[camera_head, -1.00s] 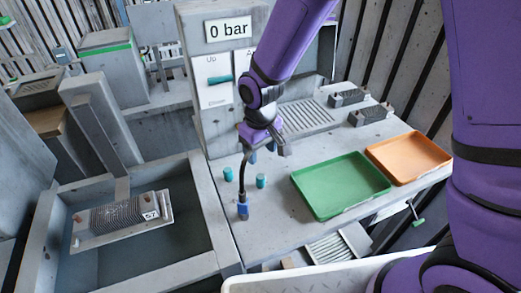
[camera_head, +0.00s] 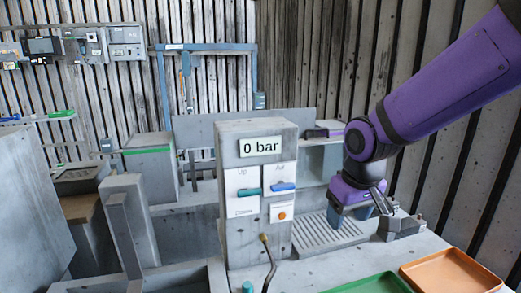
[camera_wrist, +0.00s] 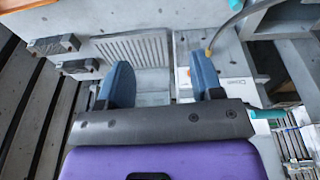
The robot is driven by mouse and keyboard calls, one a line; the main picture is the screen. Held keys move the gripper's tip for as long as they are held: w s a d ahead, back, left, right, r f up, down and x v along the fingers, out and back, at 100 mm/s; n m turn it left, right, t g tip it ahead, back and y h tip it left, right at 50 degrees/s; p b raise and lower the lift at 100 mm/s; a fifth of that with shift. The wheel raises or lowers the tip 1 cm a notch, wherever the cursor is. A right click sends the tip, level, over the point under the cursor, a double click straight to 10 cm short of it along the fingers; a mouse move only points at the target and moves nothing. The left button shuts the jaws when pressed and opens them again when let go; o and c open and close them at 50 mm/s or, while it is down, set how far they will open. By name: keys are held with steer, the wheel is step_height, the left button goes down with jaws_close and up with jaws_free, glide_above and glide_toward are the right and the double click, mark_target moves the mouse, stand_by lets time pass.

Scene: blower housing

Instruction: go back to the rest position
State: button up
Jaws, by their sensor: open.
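My gripper (camera_head: 352,216) is at the end of the purple arm, raised over the grated part of the bench, to the right of the grey control block. In the wrist view its two blue fingers (camera_wrist: 160,88) stand apart with nothing between them. It is open and empty. The slotted grate (camera_wrist: 136,48) shows beyond the fingers in the wrist view.
The control block (camera_head: 240,225) has a "0 bar" display, teal and blue levers and an orange button. A hose (camera_head: 268,262) rises in front of it. Green (camera_head: 375,286) and orange (camera_head: 450,272) trays lie at the bottom right. A ribbed part (camera_head: 402,226) sits near the gripper.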

steer(key=s+d+r+m+t, duration=0.1)
steer(key=s+d+r+m, duration=0.1)
steer(key=s+d+r, duration=0.3)
steer(key=s+d+r+m+t, duration=0.2)
steer(key=s+d+r, duration=0.4)
steer(key=s, duration=0.5)
steer(key=shift+s+d+r, duration=0.15)
steer(key=shift+d+r, duration=0.15)
steer(key=shift+d, duration=0.45)
